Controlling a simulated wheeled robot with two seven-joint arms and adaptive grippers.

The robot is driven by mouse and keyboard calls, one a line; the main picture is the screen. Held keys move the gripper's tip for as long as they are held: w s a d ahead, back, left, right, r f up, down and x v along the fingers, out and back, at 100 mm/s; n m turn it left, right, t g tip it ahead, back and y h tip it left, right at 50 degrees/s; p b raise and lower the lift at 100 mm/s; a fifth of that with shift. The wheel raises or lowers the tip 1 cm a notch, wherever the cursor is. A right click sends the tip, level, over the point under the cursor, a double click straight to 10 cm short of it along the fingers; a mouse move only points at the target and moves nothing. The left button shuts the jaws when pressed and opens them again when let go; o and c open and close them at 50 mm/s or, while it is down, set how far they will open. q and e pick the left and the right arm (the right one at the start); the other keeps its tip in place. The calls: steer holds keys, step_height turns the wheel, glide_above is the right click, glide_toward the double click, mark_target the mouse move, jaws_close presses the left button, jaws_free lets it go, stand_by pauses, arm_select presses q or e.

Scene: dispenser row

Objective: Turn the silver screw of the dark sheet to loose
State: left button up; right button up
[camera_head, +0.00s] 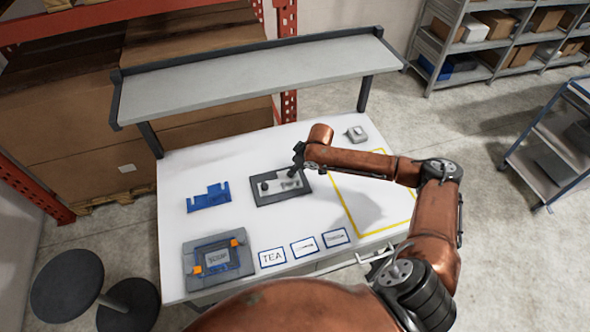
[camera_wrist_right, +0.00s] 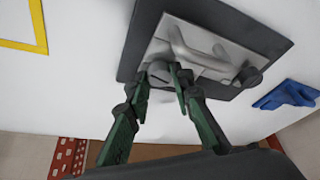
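The dark sheet (camera_head: 265,198) lies on the white table and carries a light grey plate (camera_head: 281,188) with a raised handle-like part. In the right wrist view the dark sheet (camera_wrist_right: 150,22) fills the upper middle. A dark round knob (camera_wrist_right: 248,76) is on one end of the plate. A silver round piece (camera_wrist_right: 160,72), which looks like the silver screw, is at the other end. My right gripper (camera_wrist_right: 159,76) has its fingertips on either side of this piece; I cannot tell whether they touch it. My left gripper is out of view.
A blue notched block (camera_head: 208,198) and a grey fixture with a blue frame and orange clips (camera_head: 240,264) lie left. A yellow outline (camera_head: 344,212) is right, a small grey object (camera_head: 357,133) behind. A raised shelf (camera_head: 250,80) spans the back.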

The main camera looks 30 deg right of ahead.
jaws_close()
